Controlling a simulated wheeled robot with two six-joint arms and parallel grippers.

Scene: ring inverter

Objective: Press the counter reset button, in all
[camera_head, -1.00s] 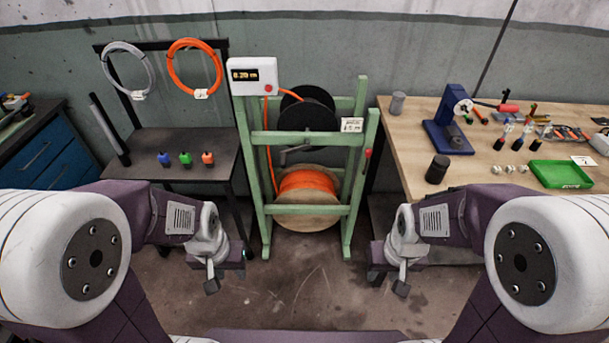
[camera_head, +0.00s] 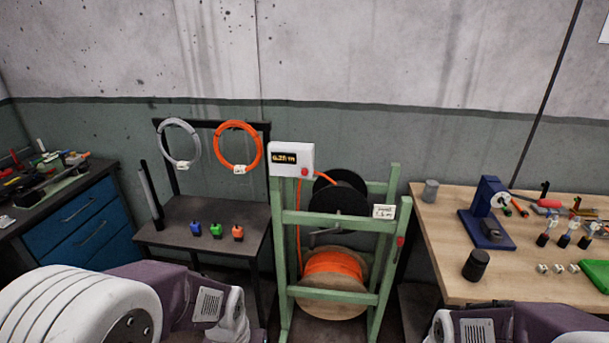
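The counter (camera_head: 291,159) is a white box on the upper left of a green wooden reel stand (camera_head: 335,219). Its dark display (camera_head: 285,158) shows small orange digits that are hard to read. A red button (camera_head: 305,172) sits at the lower right of its face. An orange cable runs from the box towards the black reel (camera_head: 338,203). Parts of both my arms show at the bottom of the view, below and in front of the stand. Both grippers are outside the picture, and nothing touches the counter or its button.
An orange cable drum (camera_head: 333,266) sits low in the stand. A dark table (camera_head: 188,237) with a hanging rack stands left. A wooden workbench (camera_head: 441,239) with a blue tool (camera_head: 486,215) and a black cylinder (camera_head: 476,264) stands right. Space before the counter's face looks clear.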

